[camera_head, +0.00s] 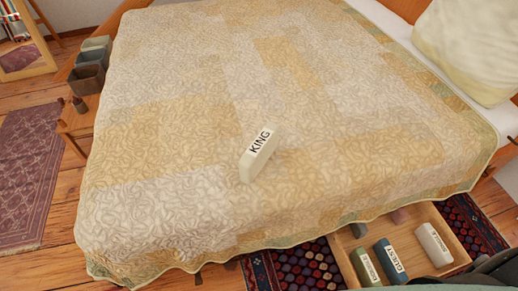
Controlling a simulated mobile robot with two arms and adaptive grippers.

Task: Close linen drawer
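The linen drawer (461,250) is a light wooden drawer under the bed at the lower right. It is pulled out and holds several rolled or folded linens. A green labelled bundle (364,267), a blue labelled bundle (389,261) and a white labelled bundle (433,244) lie in it. My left gripper is not in view.
A white bundle labelled KING (259,153) lies on the quilted bed (200,120). A pillow (470,45) is at the top right. A patterned dark rug (305,268) lies under the drawer. Grey bins (88,70) stand on a wooden bench at the left, near a purple rug (30,170).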

